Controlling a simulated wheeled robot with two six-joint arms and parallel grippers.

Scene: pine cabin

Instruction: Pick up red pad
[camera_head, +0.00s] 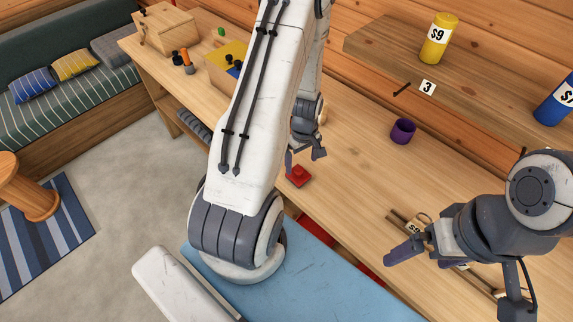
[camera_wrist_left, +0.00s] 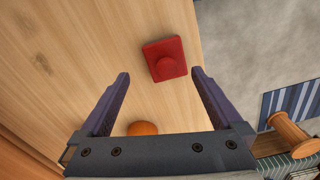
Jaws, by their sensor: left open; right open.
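The red pad (camera_head: 299,176) lies on the wooden counter near its front edge. My right gripper (camera_head: 405,249) is over the counter at the right, open, well away from the pad.
A purple cup (camera_head: 403,131) stands right of the pad. A yellow bin (camera_head: 226,66) and a wooden box (camera_head: 166,29) stand at the counter's far end. An orange object (camera_wrist_left: 142,128) shows between my left fingers. Yellow (camera_head: 438,38) and blue (camera_head: 556,101) bottles stand on a shelf.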

